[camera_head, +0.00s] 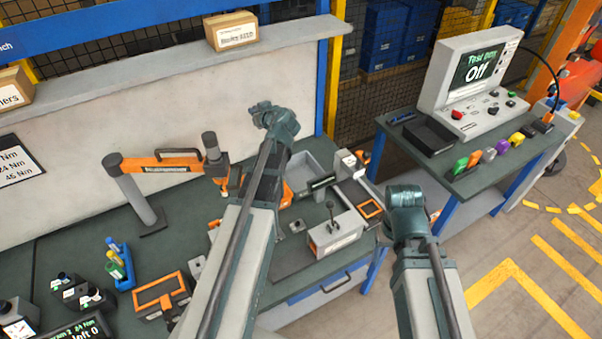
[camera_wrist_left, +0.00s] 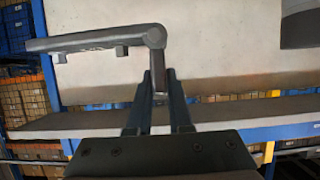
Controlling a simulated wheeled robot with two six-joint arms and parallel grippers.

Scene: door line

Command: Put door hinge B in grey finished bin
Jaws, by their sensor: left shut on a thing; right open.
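In the left wrist view, my left gripper (camera_wrist_left: 159,80) is shut on a dark grey hinge-like part (camera_wrist_left: 95,41), a long flat arm with a knuckle at its right end. I take it for door hinge B; no label is readable. The fingers grip below the knuckle. In the head view my left arm reaches over the bench, and its own links hide the fingers and the held part. A grey open bin (camera_head: 323,159), possibly the finished bin, stands at the bench's back right, partly behind that arm. My right arm is at the right; its fingertips are not visible.
An orange-and-black arm on a post (camera_head: 160,163) stands left of my left arm. A grey block with a lever (camera_head: 335,232) and orange-framed fixtures (camera_head: 160,293) occupy the bench. A test console (camera_head: 472,80) stands on a separate table at right. A shelf ledge (camera_head: 180,62) runs behind.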

